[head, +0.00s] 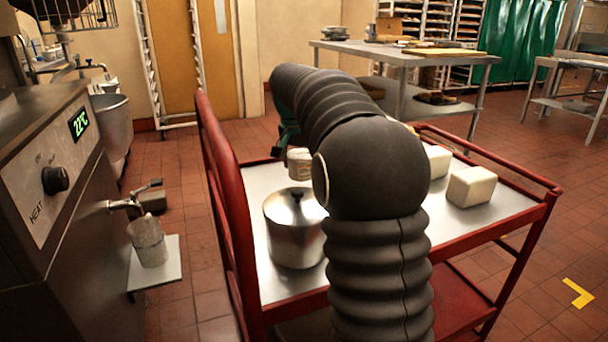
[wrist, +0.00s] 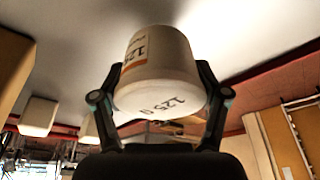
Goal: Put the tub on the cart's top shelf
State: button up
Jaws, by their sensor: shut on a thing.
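The tub (head: 299,164) is a small pale container with a printed label, and it shows close up in the wrist view (wrist: 160,75). My gripper (wrist: 160,92) is shut on the tub, with one finger on each side. In the head view the tub is over the cart's top shelf (head: 478,220), behind the metal pot, and my arm hides part of the gripper. The shelf is a grey metal surface with a red frame. I cannot tell whether the tub touches the shelf.
A lidded steel pot (head: 295,228) stands on the shelf near the tub. Two pale blocks (head: 472,187) (head: 438,161) stand on its right side. A machine (head: 50,180) with a dial and a tap is at left, with a beaker (head: 148,242) below. A metal table (head: 400,52) stands behind.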

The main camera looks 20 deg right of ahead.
aim_at(302, 173)
jog(key=shift+f, duration=1.4)
jog(key=shift+f, duration=0.2)
jog(key=o, duration=1.3)
jog(key=shift+o, duration=0.2)
jog(key=shift+r, duration=0.15)
jog(key=p+v, duration=0.1)
jog(key=v, duration=1.1)
